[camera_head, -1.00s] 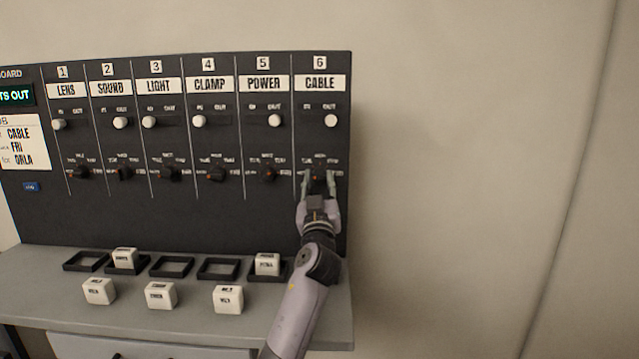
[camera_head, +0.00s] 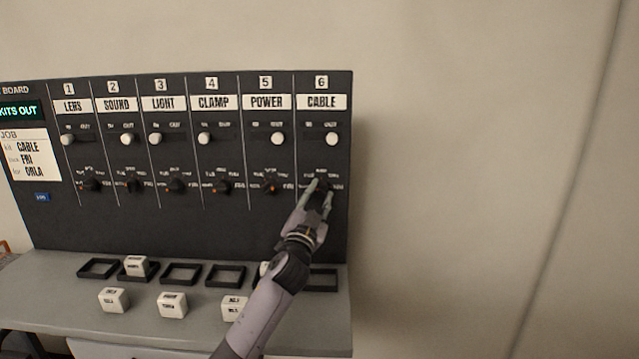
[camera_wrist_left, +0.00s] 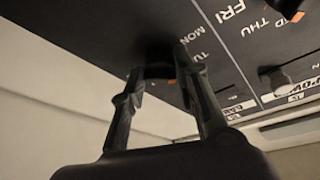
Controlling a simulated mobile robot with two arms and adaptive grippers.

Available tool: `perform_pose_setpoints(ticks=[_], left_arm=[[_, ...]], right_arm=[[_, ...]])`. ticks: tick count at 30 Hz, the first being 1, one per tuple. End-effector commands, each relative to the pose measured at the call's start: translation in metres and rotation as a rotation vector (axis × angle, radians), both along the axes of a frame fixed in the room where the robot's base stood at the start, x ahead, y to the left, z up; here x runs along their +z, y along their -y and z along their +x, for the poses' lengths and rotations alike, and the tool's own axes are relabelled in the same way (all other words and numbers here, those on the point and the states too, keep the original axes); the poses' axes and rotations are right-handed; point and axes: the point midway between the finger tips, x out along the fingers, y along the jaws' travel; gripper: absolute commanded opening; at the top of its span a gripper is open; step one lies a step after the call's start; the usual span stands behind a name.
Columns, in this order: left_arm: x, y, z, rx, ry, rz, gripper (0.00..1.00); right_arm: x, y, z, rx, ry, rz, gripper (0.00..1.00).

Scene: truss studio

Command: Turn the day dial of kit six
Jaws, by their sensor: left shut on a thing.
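The day dial of kit six (camera_head: 323,183) is a dark knob low in the CABLE column at the right end of the board, largely hidden by my gripper. My left gripper (camera_head: 323,190) is closed on it, its arm coming up from below. In the left wrist view the dial (camera_wrist_left: 158,70) sits between the two fingertips (camera_wrist_left: 160,66). An orange mark shows beside the right finger, with MON and TU lettering near it. I cannot tell which day the dial points at. The job card (camera_head: 29,157) reads CABLE, FRI, ORLA. My right gripper is not in view.
Kit six's white slider knob (camera_head: 331,139) is at the OUT side above the dial. Kit five's dial (camera_head: 270,187) is close on the left. Below, the grey shelf (camera_head: 70,300) carries black square frames and several white blocks. The wall right of the board is clear.

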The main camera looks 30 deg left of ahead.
Motion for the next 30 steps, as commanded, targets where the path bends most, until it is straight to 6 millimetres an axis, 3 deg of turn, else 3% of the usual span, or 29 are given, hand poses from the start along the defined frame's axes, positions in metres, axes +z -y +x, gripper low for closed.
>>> perform_pose_setpoints(ticks=[1,21,30], left_arm=[[0.007,-0.001,-0.001,0.000,-0.027,0.040,0.01],[0.013,-0.003,-0.002,-0.001,-0.358,0.582,0.01],[0.013,-0.003,-0.001,0.001,-0.505,0.826,0.01]], right_arm=[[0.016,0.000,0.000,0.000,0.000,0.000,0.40],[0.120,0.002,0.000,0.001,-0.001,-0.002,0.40],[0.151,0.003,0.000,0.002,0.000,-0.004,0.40]])
